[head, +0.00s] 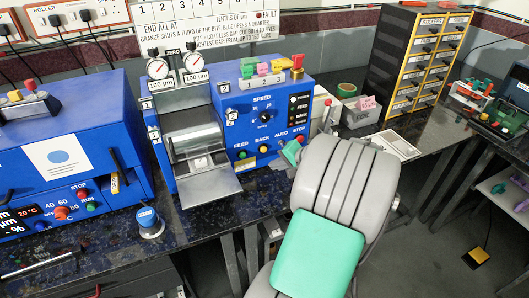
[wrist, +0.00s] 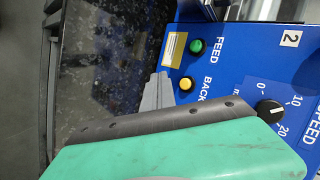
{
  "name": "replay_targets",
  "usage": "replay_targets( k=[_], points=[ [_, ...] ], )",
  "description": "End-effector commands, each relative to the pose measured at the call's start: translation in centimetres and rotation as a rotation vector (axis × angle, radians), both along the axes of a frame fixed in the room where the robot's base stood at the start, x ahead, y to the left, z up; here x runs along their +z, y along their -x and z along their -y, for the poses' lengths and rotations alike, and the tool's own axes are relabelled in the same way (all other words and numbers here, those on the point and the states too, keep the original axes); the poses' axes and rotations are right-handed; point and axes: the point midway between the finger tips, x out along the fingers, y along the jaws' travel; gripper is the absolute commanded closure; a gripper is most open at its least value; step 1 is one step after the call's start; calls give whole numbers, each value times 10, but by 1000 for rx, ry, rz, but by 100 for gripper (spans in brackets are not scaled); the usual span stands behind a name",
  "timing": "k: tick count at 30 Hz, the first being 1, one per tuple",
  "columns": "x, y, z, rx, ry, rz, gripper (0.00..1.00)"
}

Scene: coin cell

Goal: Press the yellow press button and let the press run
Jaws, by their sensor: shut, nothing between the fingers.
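A yellow button (head: 264,149) sits on the front panel of the blue machine (head: 285,117), between a green button (head: 242,155) and a blue one. The wrist view shows the yellow button (wrist: 186,84) beside the word BACK and the green button (wrist: 196,46) beside FEED. My gripper (wrist: 160,90) is shut and empty, its grey fingertips just left of the yellow button in the wrist view. I cannot tell whether they touch the panel. In the head view my grey arm and green cover hide most of the gripper. None of these buttons is visibly marked as a press button.
A metal chute (head: 208,188) juts from the blue machine's front. Another blue machine (head: 60,150) stands at left, with a blue-topped knob (head: 148,220) beside it on the dark bench. A drawer cabinet (head: 410,60) stands behind.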

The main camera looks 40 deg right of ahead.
Motion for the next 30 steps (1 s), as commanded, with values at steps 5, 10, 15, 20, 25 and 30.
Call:
replay_targets(
  k=[5, 10, 15, 20, 25, 30],
  points=[
    [1, -25, 7, 2, 0, 1, 100],
    [1, -38, 11, 1, 1, 0, 100],
    [0, -41, 12, -1, 1, 0, 100],
    [0, -41, 12, -1, 1, 0, 100],
    [0, -41, 12, -1, 1, 0, 100],
    [0, -41, 12, -1, 1, 0, 100]
  ],
)
